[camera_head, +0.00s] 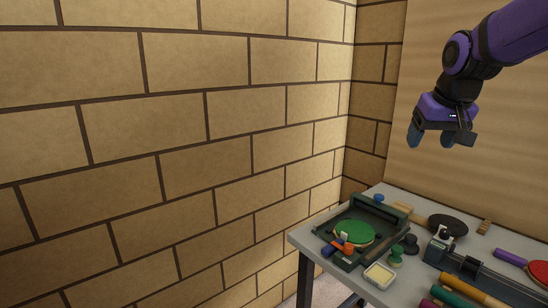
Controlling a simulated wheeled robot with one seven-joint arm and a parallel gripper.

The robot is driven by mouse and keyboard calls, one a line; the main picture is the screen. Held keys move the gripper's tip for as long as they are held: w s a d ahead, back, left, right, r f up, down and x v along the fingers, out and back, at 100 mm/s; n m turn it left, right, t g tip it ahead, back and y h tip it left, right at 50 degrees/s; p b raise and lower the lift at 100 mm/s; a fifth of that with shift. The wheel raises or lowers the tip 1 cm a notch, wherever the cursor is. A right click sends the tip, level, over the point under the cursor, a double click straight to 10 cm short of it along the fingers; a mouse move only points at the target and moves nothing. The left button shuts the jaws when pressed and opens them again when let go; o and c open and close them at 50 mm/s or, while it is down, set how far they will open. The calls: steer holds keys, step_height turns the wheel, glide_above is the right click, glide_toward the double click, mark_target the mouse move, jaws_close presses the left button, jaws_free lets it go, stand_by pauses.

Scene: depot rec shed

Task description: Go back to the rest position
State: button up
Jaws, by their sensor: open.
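My gripper (431,136) hangs from my purple and black arm in the upper right of the head view. It is open, with its blue fingertips pointing down and apart. Nothing shows between the fingers. It is well above the back part of the grey table (297,239) and touches nothing there. The beige panel is behind it in the picture.
A dark green tray (376,207) on the table holds a green disc (353,234) and small coloured pieces. A black paddle (447,225), a cream dish (379,275) and a red paddle (538,270) lie nearby. A block wall (180,130) stands left.

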steer(key=s+a+f, duration=0.1)
steer(key=s+f, duration=0.1)
steer(key=s, duration=1)
steer(key=s+a+f, duration=0.1)
steer(key=s, duration=1.1)
steer(key=shift+s+a+f, duration=0.25)
steer(key=shift+s+f, duration=0.1)
steer(key=shift+f, duration=0.05)
